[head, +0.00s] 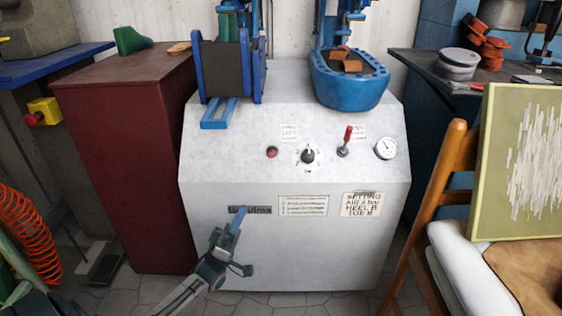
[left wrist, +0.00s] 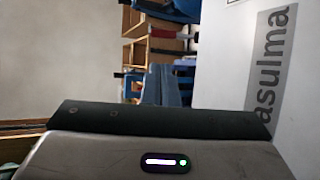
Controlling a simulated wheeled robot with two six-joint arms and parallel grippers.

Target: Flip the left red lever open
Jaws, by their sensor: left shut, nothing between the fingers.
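On the sloped panel of the grey machine (head: 230,135), a red-tipped part (head: 272,152) sits left of a dial. It looks like a short lever seen end-on, but it is too small to be sure. A second red lever (head: 348,134) stands upright, right of the dial. My left gripper (head: 239,213) is shut and empty in front of the machine's front face, below and left of the red-tipped part and apart from it. In the left wrist view its blue fingers (left wrist: 168,85) point ahead, beside the machine's face. The levers are not in that view. My right gripper is not in view.
A black dial (head: 308,155) and a pressure gauge (head: 386,148) share the panel. Blue machine heads (head: 348,92) stand on top. A dark red cabinet (head: 125,150) is at left; a wooden chair (head: 440,190) with a picture is at right. Space before the panel is clear.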

